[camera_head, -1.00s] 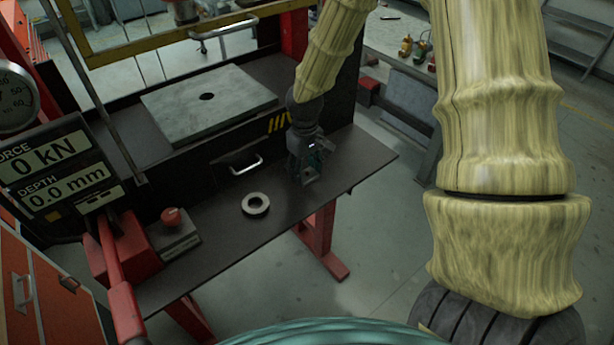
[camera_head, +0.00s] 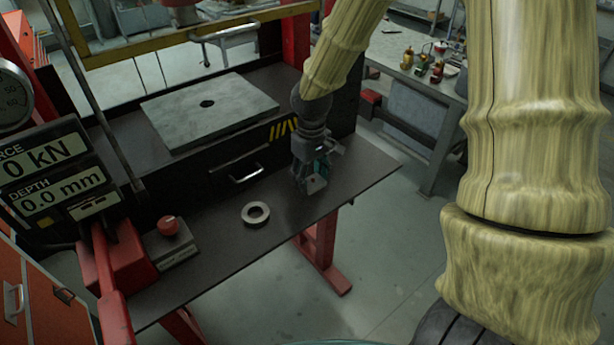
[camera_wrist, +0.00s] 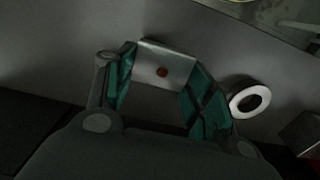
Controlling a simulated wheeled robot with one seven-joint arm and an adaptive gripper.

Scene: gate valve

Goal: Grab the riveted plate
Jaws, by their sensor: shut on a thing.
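The riveted plate (camera_wrist: 164,66) is a small pale metal piece with a brown rivet in its middle. It shows in the wrist view between the green pads of my gripper (camera_wrist: 160,85), which is shut on it. In the head view my gripper (camera_head: 311,180) is at the right part of the dark shelf, low over its surface. The plate (camera_head: 316,184) shows there as a small light patch at the fingertips. I cannot tell whether it touches the shelf.
A metal ring (camera_head: 256,214) lies on the dark shelf (camera_head: 225,246), left of my gripper. A red button box (camera_head: 171,238) is further left. A thick grey plate with a hole (camera_head: 207,118) lies on the press bed behind. The shelf's front right is clear.

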